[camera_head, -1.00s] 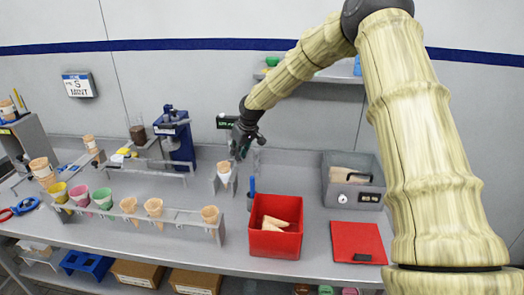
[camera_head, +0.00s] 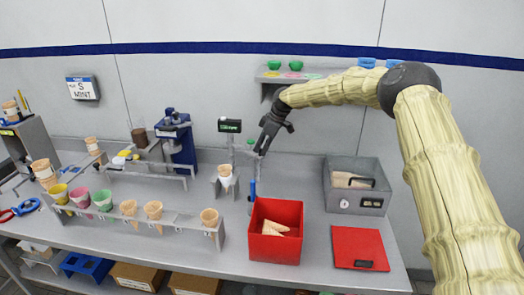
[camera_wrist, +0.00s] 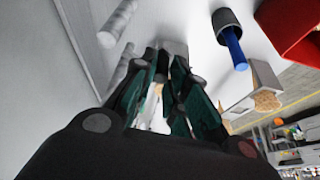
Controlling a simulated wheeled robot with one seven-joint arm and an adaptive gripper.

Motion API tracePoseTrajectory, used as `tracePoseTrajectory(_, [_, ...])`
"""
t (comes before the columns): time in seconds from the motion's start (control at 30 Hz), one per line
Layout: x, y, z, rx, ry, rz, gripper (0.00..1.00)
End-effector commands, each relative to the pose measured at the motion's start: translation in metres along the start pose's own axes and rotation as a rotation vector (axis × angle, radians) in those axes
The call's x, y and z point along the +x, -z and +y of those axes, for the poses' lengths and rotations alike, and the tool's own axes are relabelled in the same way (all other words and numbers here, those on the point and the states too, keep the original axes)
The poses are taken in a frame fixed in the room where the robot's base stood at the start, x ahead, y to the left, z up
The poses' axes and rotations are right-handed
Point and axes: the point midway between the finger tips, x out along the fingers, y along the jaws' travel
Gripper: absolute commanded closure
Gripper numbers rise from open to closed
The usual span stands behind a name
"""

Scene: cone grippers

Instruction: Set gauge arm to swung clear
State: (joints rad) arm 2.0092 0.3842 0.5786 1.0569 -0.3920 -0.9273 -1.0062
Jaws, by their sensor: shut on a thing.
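My gripper (camera_head: 261,152) is beside the gauge post, right of and above the coned stand (camera_head: 226,186). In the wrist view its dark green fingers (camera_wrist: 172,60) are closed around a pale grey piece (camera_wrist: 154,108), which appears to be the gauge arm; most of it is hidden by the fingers. The gauge's dark display (camera_head: 230,126) with green digits stands behind the stand. A waffle cone (camera_head: 225,170) sits upright in the stand, apart from my gripper; a cone also shows in the wrist view (camera_wrist: 266,100).
A red bin (camera_head: 276,215) with cones, a red scale (camera_head: 357,248) and a grey box (camera_head: 358,172) are to the right. A cone rack (camera_head: 180,222) runs along the front left.

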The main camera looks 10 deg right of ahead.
Motion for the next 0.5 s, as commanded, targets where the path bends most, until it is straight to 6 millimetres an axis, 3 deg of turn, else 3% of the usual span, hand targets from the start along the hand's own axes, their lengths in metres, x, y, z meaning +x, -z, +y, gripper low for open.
tracePoseTrajectory(0.5, [-0.0032,-0.0069,0.0073,-0.026,0.009,0.001,1.00])
